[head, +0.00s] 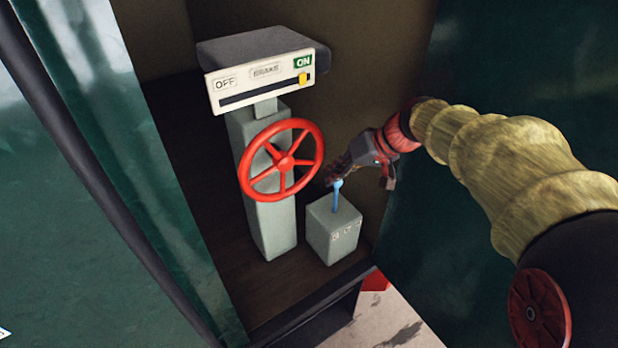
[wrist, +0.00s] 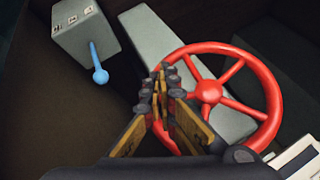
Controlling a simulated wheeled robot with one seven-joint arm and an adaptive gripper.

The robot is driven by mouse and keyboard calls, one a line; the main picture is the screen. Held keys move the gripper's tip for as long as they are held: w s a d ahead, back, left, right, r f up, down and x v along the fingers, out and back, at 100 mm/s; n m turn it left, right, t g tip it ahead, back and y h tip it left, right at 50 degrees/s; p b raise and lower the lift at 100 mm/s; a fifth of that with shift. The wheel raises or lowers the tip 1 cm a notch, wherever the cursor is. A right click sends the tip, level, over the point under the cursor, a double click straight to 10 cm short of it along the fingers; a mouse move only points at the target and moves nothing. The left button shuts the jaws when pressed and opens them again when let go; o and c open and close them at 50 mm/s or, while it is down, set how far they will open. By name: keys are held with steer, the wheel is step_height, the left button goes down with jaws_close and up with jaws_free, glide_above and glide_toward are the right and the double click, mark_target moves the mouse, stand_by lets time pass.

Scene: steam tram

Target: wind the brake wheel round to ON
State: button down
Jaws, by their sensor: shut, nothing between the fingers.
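The red brake wheel (head: 283,160) is mounted on a grey pedestal (head: 268,225). Above it, the brake sign (head: 260,88) reads OFF at left and ON at right on green. Its yellow pointer (head: 303,79) stands at the right end of the slot, just under ON. My gripper (head: 332,177) is just right of the wheel. In the wrist view, my gripper (wrist: 163,84) is shut and empty, its tips over the left part of the wheel (wrist: 209,92). I cannot tell whether they touch the rim.
A grey box (head: 333,237) with a blue lever (head: 337,196) stands right of the pedestal, close below my gripper. Dark green panels flank the opening at left (head: 60,190) and right (head: 480,60). The floor between is dark.

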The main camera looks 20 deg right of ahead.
mark_target(297, 190)
steer(key=w+a+f+p, duration=0.1)
steer(key=a+f, duration=0.1)
steer(key=w+a+f+p, duration=0.1)
steer(key=w+a+f, duration=0.1)
steer(key=a+f, duration=0.1)
steer(key=w+a+f+p, duration=0.1)
steer(key=a+f, duration=0.1)
steer(key=shift+w+a+f, duration=0.15)
steer(key=shift+w+a, duration=0.05)
steer(key=shift+a, duration=0.15)
steer(key=shift+w+a+f, duration=0.1)
steer(key=shift+w+a, duration=0.05)
steer(key=shift+a+f+b, duration=0.1)
steer(key=shift+b, duration=0.2)
